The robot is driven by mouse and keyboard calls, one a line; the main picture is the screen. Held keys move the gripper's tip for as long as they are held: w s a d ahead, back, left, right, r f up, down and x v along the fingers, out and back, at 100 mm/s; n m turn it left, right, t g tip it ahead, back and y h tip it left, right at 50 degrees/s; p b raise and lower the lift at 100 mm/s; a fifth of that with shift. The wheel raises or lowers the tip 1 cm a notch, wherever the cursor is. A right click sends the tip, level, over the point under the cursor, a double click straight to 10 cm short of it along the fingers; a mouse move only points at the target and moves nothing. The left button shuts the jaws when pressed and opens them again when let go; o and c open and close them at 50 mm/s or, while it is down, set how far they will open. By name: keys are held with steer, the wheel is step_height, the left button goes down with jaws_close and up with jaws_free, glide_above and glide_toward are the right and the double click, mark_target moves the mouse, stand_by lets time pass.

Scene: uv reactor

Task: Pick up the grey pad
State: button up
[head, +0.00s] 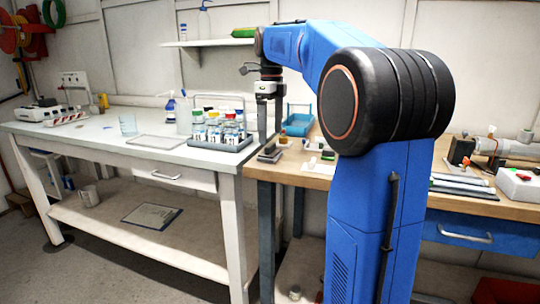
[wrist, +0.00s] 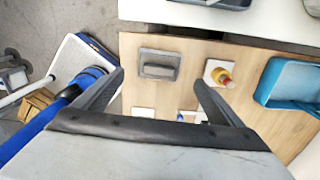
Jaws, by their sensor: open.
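The grey pad (head: 270,153) lies near the left front edge of the wooden bench, with a raised darker bar on top. In the wrist view the pad (wrist: 158,72) is rectangular and appears between my fingertips, farther off than they are. My gripper (head: 270,128) points down above the bench, beside the pad in the head view. It is open and empty; its two fingers also show in the wrist view (wrist: 158,78), spread apart.
A white square with a yellow and red piece (wrist: 221,74) lies beside the pad. A blue tray (head: 299,124) stands behind. A bottle rack (head: 222,144) stands on the adjoining white table (head: 90,135). Small white pieces (wrist: 143,111) lie near the pad.

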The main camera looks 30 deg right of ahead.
mark_target(270, 144)
steer(key=shift+a+f, duration=0.2)
steer(key=shift+f, duration=2.95)
steer(key=c, duration=1.1)
steer(key=shift+c, duration=0.2)
steer(key=shift+r, duration=0.15)
step_height(270, 144, up, 10)
steer(key=shift+f, duration=0.1)
